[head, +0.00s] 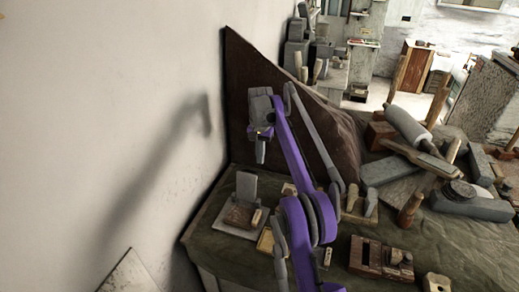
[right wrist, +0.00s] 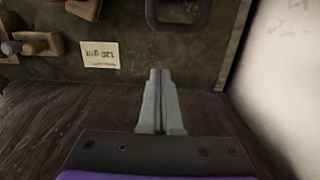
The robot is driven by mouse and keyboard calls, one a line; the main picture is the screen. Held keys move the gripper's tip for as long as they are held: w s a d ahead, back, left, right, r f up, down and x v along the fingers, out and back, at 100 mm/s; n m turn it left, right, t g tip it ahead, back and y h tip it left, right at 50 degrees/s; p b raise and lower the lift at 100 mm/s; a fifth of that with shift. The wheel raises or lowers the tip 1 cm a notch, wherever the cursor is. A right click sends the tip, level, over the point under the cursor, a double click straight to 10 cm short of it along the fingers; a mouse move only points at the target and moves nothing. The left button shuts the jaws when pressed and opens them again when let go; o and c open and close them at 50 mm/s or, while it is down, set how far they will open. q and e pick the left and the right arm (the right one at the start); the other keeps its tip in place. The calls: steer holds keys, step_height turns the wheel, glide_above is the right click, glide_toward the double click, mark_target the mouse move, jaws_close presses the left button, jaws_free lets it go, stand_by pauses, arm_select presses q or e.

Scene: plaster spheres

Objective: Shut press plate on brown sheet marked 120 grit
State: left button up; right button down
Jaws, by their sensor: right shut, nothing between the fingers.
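A small press stands on the table near the wall in the head view. Its grey plate (head: 246,186) is upright at the back of a pale base (head: 228,222), with a brown block or sheet (head: 240,215) in front. My right gripper (head: 260,155) is shut and empty, above and slightly behind the press, apart from it. In the right wrist view its fingers (right wrist: 160,100) are together. A pale card reading "120 grit" (right wrist: 100,54) shows upside down there. I cannot tell from the head view which piece it marks. My left gripper is not in view.
A dark brown panel (head: 255,85) rises behind the table, close to my right gripper. The white wall (head: 110,110) borders the left. Wooden planes (head: 380,258), a grey roller (head: 407,124) and blocks crowd the right of the cloth-covered table (head: 318,258).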

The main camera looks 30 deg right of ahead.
mark_target(249, 184)
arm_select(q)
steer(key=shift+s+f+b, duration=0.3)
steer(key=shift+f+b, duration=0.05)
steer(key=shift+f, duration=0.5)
arm_select(e)
steer(key=s+a, duration=0.2)
steer(key=a, duration=0.1)
steer(key=shift+s+f, duration=0.15)
steer(key=shift+f, duration=0.2)
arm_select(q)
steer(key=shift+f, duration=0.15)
arm_select(e)
steer(key=shift+a, duration=0.1)
arm_select(q)
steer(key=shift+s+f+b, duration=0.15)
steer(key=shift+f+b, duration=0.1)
steer(key=shift+b, duration=0.05)
arm_select(e)
steer(key=shift+s+a+r+t+h, duration=0.25)
steer(key=shift+t+h, duration=0.05)
steer(key=shift+h, duration=0.1)
